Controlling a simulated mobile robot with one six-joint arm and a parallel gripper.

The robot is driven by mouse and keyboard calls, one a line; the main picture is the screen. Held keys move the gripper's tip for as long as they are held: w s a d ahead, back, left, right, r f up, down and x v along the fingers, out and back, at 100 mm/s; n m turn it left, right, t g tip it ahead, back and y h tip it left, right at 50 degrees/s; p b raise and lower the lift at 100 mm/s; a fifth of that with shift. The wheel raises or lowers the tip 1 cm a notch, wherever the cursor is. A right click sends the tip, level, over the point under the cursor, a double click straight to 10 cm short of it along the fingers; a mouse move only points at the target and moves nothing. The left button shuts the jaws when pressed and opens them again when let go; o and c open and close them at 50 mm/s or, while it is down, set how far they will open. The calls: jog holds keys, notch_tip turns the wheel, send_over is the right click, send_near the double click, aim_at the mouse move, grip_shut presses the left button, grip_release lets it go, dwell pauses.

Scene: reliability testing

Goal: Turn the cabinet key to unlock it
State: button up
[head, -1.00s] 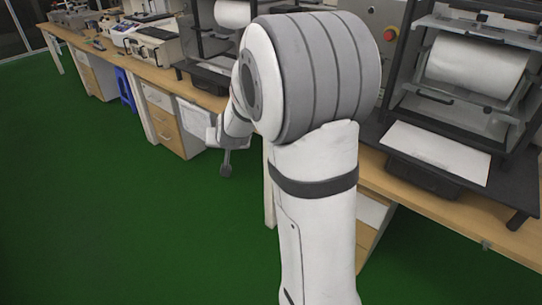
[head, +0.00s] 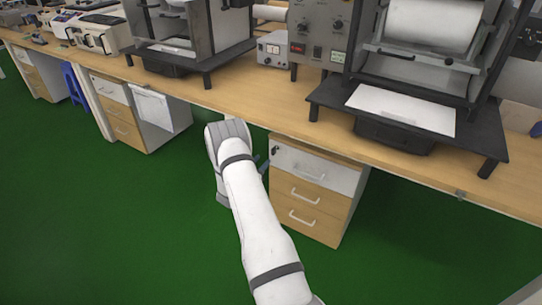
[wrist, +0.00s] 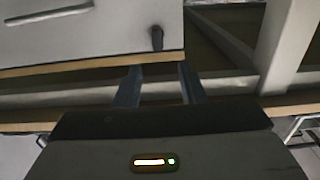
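The drawer cabinet (head: 345,185) stands under the bench, with a white top drawer (head: 310,170) and wooden drawers below. The dark key (head: 275,150) sits at the upper left of the white drawer. In the wrist view the key (wrist: 157,38) sticks out near the edge of the pale drawer front (wrist: 110,35), with the drawer handle (wrist: 50,15) to its left. My gripper (wrist: 161,67) is open and empty. Its two fingers are apart and point towards the key, which shows beyond the gap, not between them. In the head view my arm mostly hides the gripper.
The wooden bench top (head: 225,98) runs above the cabinet and carries several machines. Another drawer cabinet (head: 165,125) stands further left with a white sheet on it. A blue stool (head: 75,82) is beyond. The green floor (head: 100,220) in front is clear.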

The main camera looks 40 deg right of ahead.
aim_at(272, 150)
jog(key=x, duration=0.7)
jog(key=shift+d+f, duration=0.1)
jog(key=shift+d, duration=0.25)
jog(key=shift+c, duration=0.3)
jog(key=shift+b, duration=0.3)
grip_shut()
